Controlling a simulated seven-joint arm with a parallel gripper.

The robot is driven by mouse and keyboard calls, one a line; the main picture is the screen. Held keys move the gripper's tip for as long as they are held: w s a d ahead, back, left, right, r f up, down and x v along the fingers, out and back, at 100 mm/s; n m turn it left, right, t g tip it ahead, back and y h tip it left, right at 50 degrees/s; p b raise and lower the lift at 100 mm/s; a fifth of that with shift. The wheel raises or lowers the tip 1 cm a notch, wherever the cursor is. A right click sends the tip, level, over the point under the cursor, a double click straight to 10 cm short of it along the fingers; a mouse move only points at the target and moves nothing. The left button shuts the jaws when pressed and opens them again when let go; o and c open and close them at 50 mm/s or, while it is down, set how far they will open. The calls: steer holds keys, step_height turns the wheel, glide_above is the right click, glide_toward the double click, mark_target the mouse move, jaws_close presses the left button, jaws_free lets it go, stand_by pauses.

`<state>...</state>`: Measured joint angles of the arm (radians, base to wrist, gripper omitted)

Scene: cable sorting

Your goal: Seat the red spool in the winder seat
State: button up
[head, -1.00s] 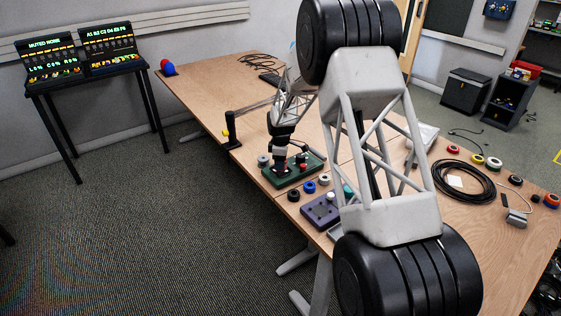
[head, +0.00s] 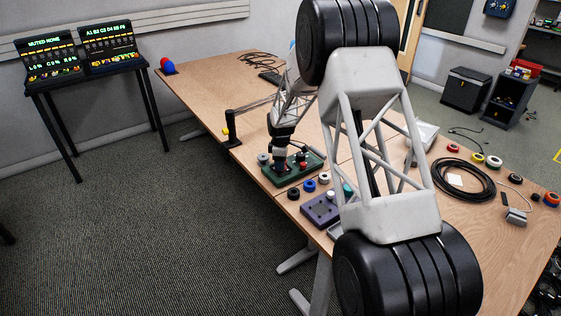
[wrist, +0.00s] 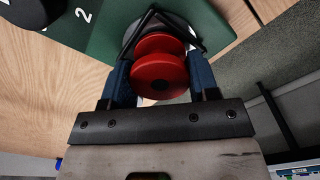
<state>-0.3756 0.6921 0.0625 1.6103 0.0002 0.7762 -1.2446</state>
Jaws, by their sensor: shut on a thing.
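The red spool (wrist: 159,76) is held between the blue-padded fingers of my gripper (wrist: 162,58) in the wrist view, one finger on each side. A light grey round part (wrist: 205,28), which may be the winder seat, shows partly behind the spool on the green board (wrist: 103,42). The spool hides much of it, so I cannot tell whether they touch. In the head view my gripper (head: 281,161) points down over the green board (head: 297,177), low and close to its surface. The spool is hard to make out there.
A grey spool (head: 263,159) is at the board's left. A black cable coil (head: 465,179) lies at right. A black post (head: 231,130) stands behind-left.

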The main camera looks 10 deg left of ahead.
steer(key=o, duration=1.3)
steer(key=shift+r, duration=3.45)
